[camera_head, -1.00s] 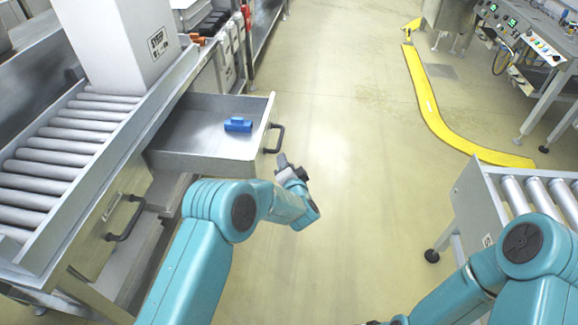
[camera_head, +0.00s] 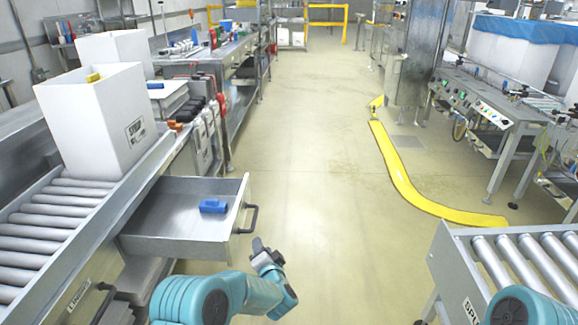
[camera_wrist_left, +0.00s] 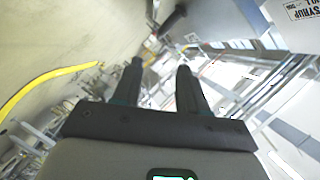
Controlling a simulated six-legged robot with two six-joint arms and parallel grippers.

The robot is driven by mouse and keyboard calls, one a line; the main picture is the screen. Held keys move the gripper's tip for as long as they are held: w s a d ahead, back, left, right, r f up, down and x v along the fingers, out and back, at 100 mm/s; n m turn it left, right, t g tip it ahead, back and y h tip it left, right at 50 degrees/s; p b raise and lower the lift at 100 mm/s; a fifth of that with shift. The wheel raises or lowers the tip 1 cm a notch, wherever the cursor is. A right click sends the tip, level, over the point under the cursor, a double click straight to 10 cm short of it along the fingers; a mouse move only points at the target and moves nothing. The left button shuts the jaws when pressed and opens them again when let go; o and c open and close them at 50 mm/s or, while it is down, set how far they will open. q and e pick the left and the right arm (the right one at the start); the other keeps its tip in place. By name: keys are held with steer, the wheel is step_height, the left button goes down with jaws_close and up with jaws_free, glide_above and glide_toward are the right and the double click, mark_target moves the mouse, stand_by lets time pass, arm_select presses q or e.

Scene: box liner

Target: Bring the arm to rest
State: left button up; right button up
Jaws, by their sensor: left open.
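My left gripper (camera_head: 264,252) is at the bottom centre of the head view, to the right of the open drawer's handle and apart from it. In the left wrist view its two dark fingers (camera_wrist_left: 160,80) stand apart with nothing between them. My right arm shows only as a teal joint at the bottom right of the head view; its gripper is out of the picture. The open drawer (camera_head: 150,244) holds a blue object (camera_head: 213,206) lying on its floor. The drawer handle (camera_head: 248,218) is on its right-hand front.
A roller conveyor (camera_head: 50,235) on the left carries a white box (camera_head: 100,125) marked SYRUP. Another roller conveyor (camera_head: 520,255) stands at the right. A yellow floor strip (camera_head: 400,180) curves across the floor. The middle aisle (camera_head: 310,150) is clear.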

arm_select(q)
steer(key=s+f+n+g+h, duration=0.4)
steer(key=s+f, duration=0.4)
steer(key=s, duration=0.5)
steer(key=s+f+n+g+h, duration=0.2)
steer(key=s+f+g+h, duration=0.25)
steer(key=s+f, duration=0.6)
steer(key=s+d+r+n+g+h, duration=0.1)
steer(key=s+r+n+g, duration=0.15)
steer(key=s, duration=0.75)
steer(key=s+r+n+g, duration=0.1)
steer(key=s+g, duration=0.2)
steer(key=s, duration=0.6)
step_height(320, 180, up, 18)
steer(key=p, duration=1.8)
steer(key=shift+w, duration=0.25)
steer(key=shift+d+f, duration=0.1)
steer(key=shift+f, duration=0.1)
